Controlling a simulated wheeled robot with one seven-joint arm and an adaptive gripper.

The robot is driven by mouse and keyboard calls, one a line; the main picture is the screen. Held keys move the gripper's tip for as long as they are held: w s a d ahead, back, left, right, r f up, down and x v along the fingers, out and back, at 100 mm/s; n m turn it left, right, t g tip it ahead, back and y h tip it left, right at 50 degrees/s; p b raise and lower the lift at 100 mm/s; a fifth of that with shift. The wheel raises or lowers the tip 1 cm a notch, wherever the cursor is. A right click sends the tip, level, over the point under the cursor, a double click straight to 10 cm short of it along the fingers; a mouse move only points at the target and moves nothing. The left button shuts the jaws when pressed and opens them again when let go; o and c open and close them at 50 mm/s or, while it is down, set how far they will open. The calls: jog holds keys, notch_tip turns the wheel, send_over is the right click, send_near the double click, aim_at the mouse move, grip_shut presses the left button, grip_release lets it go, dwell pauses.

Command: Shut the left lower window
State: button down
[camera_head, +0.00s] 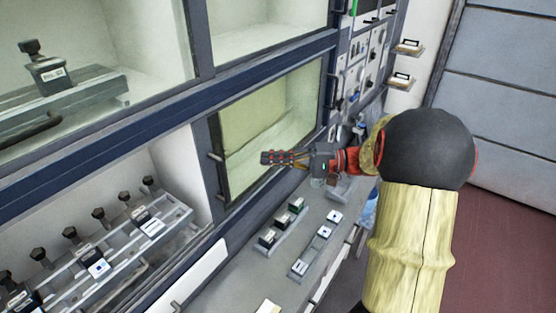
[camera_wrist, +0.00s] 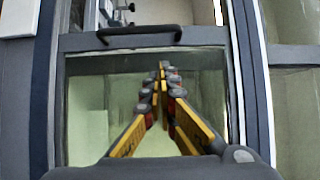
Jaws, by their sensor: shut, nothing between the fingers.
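The lower left opening of the cabinet is uncovered, and its inside shows in the head view. A dark-framed lower window (camera_head: 246,118) stands to the right of that opening. It has a dark handle on its left edge (camera_head: 216,157) and another on its right edge. The wrist view shows a pane (camera_wrist: 95,105) in a grey frame, with a black handle (camera_wrist: 140,34) near the top. My gripper (camera_head: 265,157) is shut and empty in front of the lower window, right of its left-edge handle. The fingertips (camera_wrist: 162,68) point at the pane; I cannot tell whether they touch it.
A rack (camera_head: 120,240) with several dark-knobbed pieces stands inside the lower left opening. A grey ledge (camera_head: 262,268) below the window holds small blocks in holders. A control panel (camera_head: 362,62) is at the right. Reddish floor (camera_head: 500,240) lies clear at far right.

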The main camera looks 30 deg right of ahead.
jog(key=w+a, duration=0.2)
jog(key=a, duration=0.6)
jog(key=shift+w+a, duration=0.15)
